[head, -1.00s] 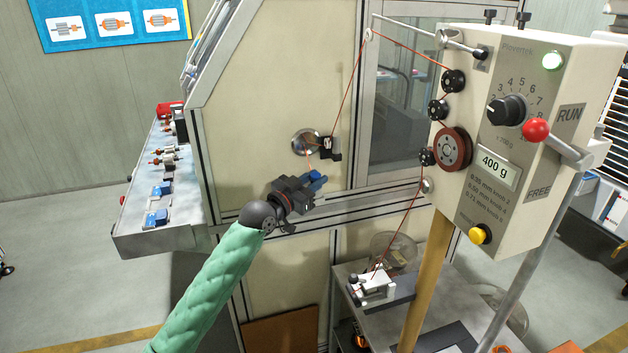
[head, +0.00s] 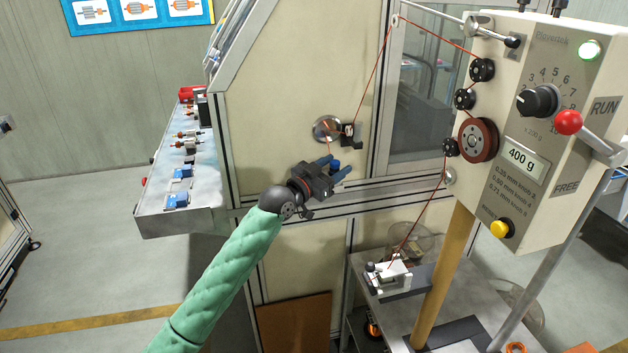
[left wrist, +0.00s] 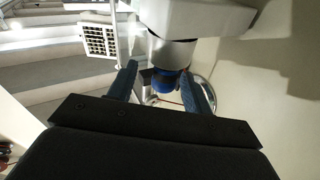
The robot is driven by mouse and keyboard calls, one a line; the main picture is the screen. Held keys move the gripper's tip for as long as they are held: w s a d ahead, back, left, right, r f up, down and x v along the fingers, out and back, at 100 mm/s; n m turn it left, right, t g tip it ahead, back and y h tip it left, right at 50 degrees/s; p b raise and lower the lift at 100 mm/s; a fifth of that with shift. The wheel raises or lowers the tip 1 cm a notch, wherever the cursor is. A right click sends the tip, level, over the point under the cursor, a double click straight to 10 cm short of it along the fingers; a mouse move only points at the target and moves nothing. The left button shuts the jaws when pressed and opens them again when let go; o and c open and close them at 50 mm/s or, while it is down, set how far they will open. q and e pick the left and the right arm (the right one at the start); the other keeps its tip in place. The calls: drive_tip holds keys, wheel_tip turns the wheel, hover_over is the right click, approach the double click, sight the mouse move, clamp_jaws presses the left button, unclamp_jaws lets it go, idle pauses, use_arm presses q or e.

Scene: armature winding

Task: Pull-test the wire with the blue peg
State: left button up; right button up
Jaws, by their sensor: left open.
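The thin red wire (head: 369,77) rises from the round opening (head: 327,128) in the machine wall to an arm tip at the top. It passes the rollers of the tensioner (head: 545,120) and slopes down to a small white fixture (head: 390,275). My left gripper (head: 338,168) is open just below the round opening, its two blue fingers apart. The right gripper is not in view.
The tensioner's display reads 400 g, and its green lamp (head: 590,50) is lit. A red-knobbed lever (head: 569,122) sticks out in front. A ledge with several small parts (head: 180,165) stands left of the machine. Open floor lies at the left.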

use_arm(q)
drive_tip(key=r+b+v, duration=0.1)
drive_tip(key=b+v, duration=0.2)
drive_tip(key=v, duration=0.4)
drive_tip(key=s+a+f+n+g+y, duration=0.25)
drive_tip(key=s+f, duration=0.25)
drive_tip(key=f, duration=1)
drive_tip(key=s+a+f+n+g+y, duration=0.1)
drive_tip(key=s+a+f+y, duration=0.3)
drive_tip(key=f, duration=1.1)
drive_tip(key=s+f+n+g+y, duration=0.2)
drive_tip(key=s+f, duration=0.3)
drive_tip(key=f, duration=1)
drive_tip(key=s+a+f+g+y, duration=0.1)
drive_tip(key=s+f+g, duration=0.1)
drive_tip(key=s+f, duration=0.6)
drive_tip(key=s+a+f+n+g+y, duration=0.1)
drive_tip(key=s+a+f+g, duration=0.1)
drive_tip(key=s+f, duration=0.6)
drive_tip(key=s+a+f+n+g+y, duration=0.1)
drive_tip(key=s+f, duration=0.7)
drive_tip(key=s, duration=1)
drive_tip(key=shift+a+f+g+y, duration=0.4)
drive_tip(key=shift+a+g, duration=0.3)
drive_tip(key=shift+g, duration=0.35)
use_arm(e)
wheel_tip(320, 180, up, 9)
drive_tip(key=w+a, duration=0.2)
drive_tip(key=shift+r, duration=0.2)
